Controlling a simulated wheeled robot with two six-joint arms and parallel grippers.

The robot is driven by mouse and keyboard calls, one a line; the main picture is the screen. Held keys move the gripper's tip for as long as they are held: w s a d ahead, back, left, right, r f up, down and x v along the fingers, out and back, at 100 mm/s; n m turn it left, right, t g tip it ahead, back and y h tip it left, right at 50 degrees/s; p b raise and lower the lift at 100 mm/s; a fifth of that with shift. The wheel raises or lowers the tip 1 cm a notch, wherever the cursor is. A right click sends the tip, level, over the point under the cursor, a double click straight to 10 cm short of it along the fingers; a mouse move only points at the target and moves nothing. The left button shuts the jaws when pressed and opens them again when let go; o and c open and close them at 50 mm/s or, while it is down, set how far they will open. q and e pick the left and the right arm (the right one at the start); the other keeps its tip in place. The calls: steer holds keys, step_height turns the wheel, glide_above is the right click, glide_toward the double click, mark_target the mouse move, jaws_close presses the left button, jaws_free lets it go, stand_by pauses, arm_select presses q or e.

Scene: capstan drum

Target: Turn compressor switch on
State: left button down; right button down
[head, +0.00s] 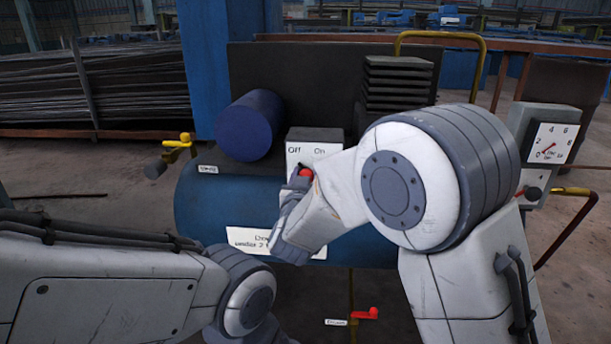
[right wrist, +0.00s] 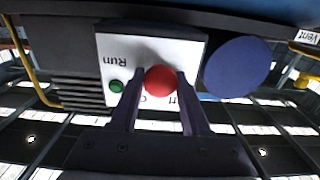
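The compressor switch is a light box (head: 315,140) marked Off and On, mounted on the blue tank. Its red knob (head: 305,173) shows on the front, beside my right gripper. In the right wrist view, which is upside down, the red knob (right wrist: 160,81) sits between the two fingers of my right gripper (right wrist: 161,76). The fingers lie close against both its sides and look shut on it. A small green lamp (right wrist: 116,86) marked Run is on the same panel. My right arm hides part of the box in the head view. My left gripper is out of view.
The blue tank (head: 200,205) spans the middle.

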steer(key=shift+d+m, duration=0.1)
steer(key=shift+m, duration=0.2)
steer(key=m+b, duration=0.1)
steer(key=m, duration=0.2)
steer(key=shift+f+m+b, duration=0.2)
steer(key=shift+m+b, duration=0.1)
steer(key=shift+b, duration=0.1)
steer(key=m+b, duration=0.2)
steer(key=m, duration=0.2)
steer(key=shift+d+f+b, duration=0.1)
steer(key=shift+b, duration=0.3)
steer(key=m+b, duration=0.3)
steer(key=m, duration=0.2)
steer(key=shift+f, duration=0.1)
steer(key=m+b, duration=0.4)
steer(key=shift+m, duration=0.4)
steer(key=shift+c, duration=2)
jaws_free()
